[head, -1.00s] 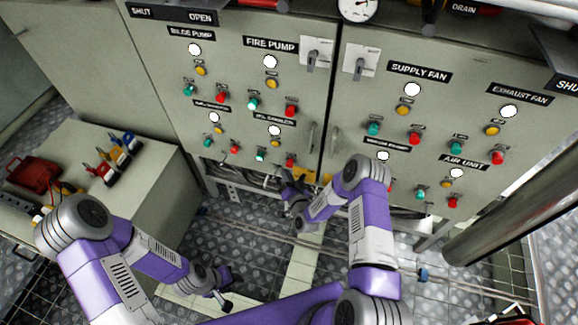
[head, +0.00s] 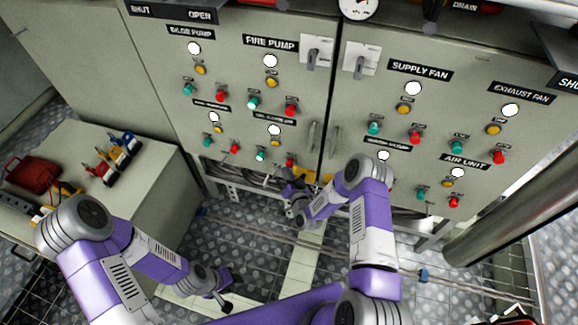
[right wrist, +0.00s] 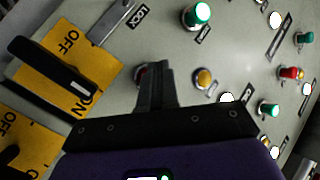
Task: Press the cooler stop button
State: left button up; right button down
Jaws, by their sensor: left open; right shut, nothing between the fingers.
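The control cabinet has a lower middle group under a small label that I cannot read clearly. It holds a white lamp (head: 274,130), an amber button (head: 275,141), a lit green button (head: 260,156) and a red button (head: 290,161). My right gripper (head: 287,178) is shut and empty, just below that red button. In the right wrist view the shut fingers (right wrist: 155,72) point at the panel and partly cover a red button (right wrist: 140,75); contact cannot be told. An amber button (right wrist: 204,78) and green button (right wrist: 197,15) are beside it. My left gripper (head: 224,303) is open, low over the floor.
A yellow OFF/ON switch plate (right wrist: 75,65) with a black handle is close to the right fingers. A grey bench (head: 150,165) with tools stands at the left. A thick pipe (head: 510,205) crosses at the right. The chequered floor is mostly clear.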

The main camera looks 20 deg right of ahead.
jog(key=shift+w+d+b, duration=0.3)
jog(key=shift+w, duration=0.1)
dwell(0.6)
dwell(0.3)
jog(key=shift+s+a, duration=0.55)
jog(key=shift+s, duration=0.25)
jog(key=shift+s+a+p, duration=0.4)
jog(key=shift+s+a, duration=0.3)
jog(key=shift+s, duration=0.35)
jog(key=shift+s+a+p, duration=0.35)
jog(key=shift+s+a, duration=0.35)
jog(key=shift+s, duration=0.3)
jog(key=s+a+n+g+y+p, duration=0.1)
jog(key=s+a+n+g, duration=0.1)
jog(key=s+g, duration=0.6)
jog(key=s+a+n+g+y+p, duration=0.2)
jog(key=s+g, duration=0.6)
jog(key=s, duration=1)
jog(key=shift+s+a, duration=0.25)
jog(key=shift+a, duration=0.35)
